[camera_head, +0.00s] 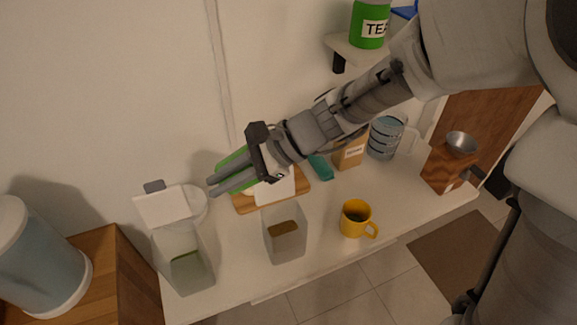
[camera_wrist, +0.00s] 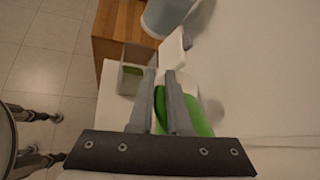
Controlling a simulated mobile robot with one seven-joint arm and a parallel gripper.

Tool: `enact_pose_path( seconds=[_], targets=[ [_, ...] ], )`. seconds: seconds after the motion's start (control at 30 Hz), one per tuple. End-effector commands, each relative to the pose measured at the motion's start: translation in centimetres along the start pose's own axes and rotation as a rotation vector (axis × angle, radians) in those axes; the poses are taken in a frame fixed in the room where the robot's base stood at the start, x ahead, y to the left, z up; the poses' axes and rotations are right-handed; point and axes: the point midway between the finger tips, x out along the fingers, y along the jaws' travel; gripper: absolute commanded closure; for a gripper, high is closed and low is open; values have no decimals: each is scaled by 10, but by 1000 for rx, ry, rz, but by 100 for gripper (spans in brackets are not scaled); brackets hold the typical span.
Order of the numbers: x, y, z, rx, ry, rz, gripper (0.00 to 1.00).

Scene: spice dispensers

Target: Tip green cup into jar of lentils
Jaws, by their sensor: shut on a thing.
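My gripper (camera_head: 213,187) is shut on the green cup (camera_head: 236,160), held above the counter's left part. The wrist view shows the cup (camera_wrist: 201,116) beside and behind the fingers (camera_wrist: 160,73); the fingers partly hide it, and its tilt and contents cannot be made out. A clear jar with a raised white lid (camera_head: 182,270) stands below and left, with a little green content at its bottom; it also shows in the wrist view (camera_wrist: 124,82). An open clear container (camera_head: 284,245) with brown content stands right of it. No label shows which holds lentils.
A yellow mug (camera_head: 356,219) stands right of the containers. A wooden board (camera_head: 245,205), a brown packet (camera_head: 349,155) and a stack of clear jars (camera_head: 384,140) are further back. A large dispenser (camera_head: 40,262) stands on a wooden cabinet at left. A shelf holds a green tea tin (camera_head: 368,25).

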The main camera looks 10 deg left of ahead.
Motion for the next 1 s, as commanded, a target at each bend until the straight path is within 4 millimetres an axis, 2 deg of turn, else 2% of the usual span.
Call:
enact_pose_path(
  seconds=[1.0],
  targets=[
    [-9,4,12,-29,-142,24,100]
  ],
)
